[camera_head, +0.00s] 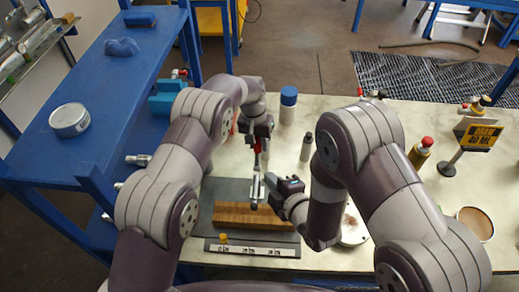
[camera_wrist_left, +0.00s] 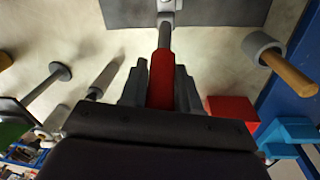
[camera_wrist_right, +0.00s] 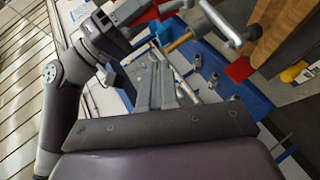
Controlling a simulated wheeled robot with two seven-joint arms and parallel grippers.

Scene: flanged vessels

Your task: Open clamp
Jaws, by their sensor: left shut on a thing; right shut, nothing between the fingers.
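The clamp is a grey metal piece (camera_head: 255,188) with a red handle (camera_wrist_left: 160,82). It stands over the wooden block (camera_head: 232,213) on the dark mat. My left gripper (camera_head: 258,141) is shut on the red handle, whose metal shaft runs away from the fingers in the left wrist view. The metal part also shows at the top of the right wrist view (camera_wrist_right: 222,22). My right gripper (camera_head: 273,186) is close beside the metal part at its right. Its fingers (camera_wrist_right: 155,85) are shut and empty. I cannot tell whether they touch the clamp, or whether the clamp is open.
A white strip with a yellow piece (camera_head: 224,238) lies in front of the block. A blue-capped bottle (camera_head: 288,105) and a grey vial (camera_head: 306,147) stand behind. A blue shelf (camera_head: 130,75) is at the left. A yellow sign (camera_head: 480,138) and a round pot (camera_head: 474,224) are at the right.

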